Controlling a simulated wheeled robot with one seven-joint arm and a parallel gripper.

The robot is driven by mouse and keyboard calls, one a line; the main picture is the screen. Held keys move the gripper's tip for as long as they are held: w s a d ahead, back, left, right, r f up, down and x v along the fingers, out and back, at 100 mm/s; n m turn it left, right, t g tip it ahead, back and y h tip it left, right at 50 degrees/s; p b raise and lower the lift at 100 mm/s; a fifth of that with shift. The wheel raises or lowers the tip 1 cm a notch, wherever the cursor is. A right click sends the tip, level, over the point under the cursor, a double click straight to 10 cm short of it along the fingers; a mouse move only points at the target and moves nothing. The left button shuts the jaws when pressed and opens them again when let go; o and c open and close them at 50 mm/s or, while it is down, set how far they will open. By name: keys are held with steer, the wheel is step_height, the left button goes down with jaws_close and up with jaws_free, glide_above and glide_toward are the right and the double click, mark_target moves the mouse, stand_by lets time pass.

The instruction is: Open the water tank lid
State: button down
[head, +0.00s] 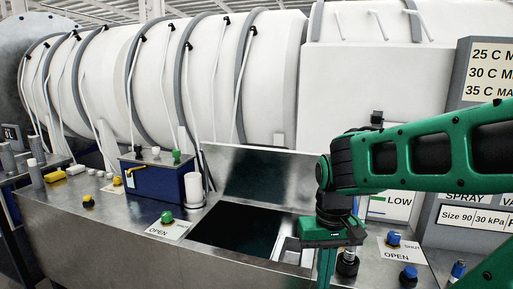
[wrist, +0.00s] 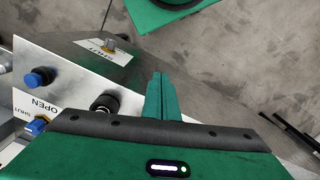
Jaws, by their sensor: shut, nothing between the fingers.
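The water tank opening (head: 238,231) is a dark rectangular hole in the metal counter in the head view. A flat metal panel, which looks like the tank lid (head: 255,172), stands raised along its back edge, leaning back. My green gripper (head: 325,268) points down at the right of the opening, apart from the raised panel. In the wrist view the green fingers (wrist: 158,85) are together with nothing between them. The lid and the opening are not seen in the wrist view.
A blue box (head: 152,184) and a white cylinder (head: 193,190) stand left of the opening. A green knob (head: 167,217) is at its front left. Blue knobs (head: 408,272) (wrist: 38,78) and a black knob (wrist: 104,103) are near my gripper. A large white tank (head: 200,70) fills the back.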

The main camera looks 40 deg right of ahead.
steer(key=w+d+r+n, duration=0.1)
steer(key=w+r+n, duration=1.3)
steer(key=w+r, duration=0.3)
steer(key=n+h, duration=0.1)
steer(key=n, duration=1.7)
glide_toward(256, 152)
steer(key=s+a+r, duration=0.2)
steer(key=s+a, duration=0.2)
steer(key=s, duration=0.2)
steer(key=shift+t, duration=0.3)
steer(key=shift+w+d+f, duration=0.15)
steer(key=shift+d+f, duration=0.05)
steer(key=shift+f, duration=1.35)
steer(key=shift+w+d+f, duration=0.15)
steer(key=shift+f, duration=1.4)
steer(key=shift+w+d+f, duration=0.15)
steer(key=shift+d+f, duration=0.05)
steer(key=shift+f, duration=1.4)
steer(key=shift+w+d+r, duration=0.2)
steer(key=shift+w+d, duration=0.35)
steer(key=shift+d, duration=0.2)
steer(key=shift+w+d+r, duration=0.2)
steer(key=shift+w+d, duration=0.3)
steer(key=shift+d, duration=0.3)
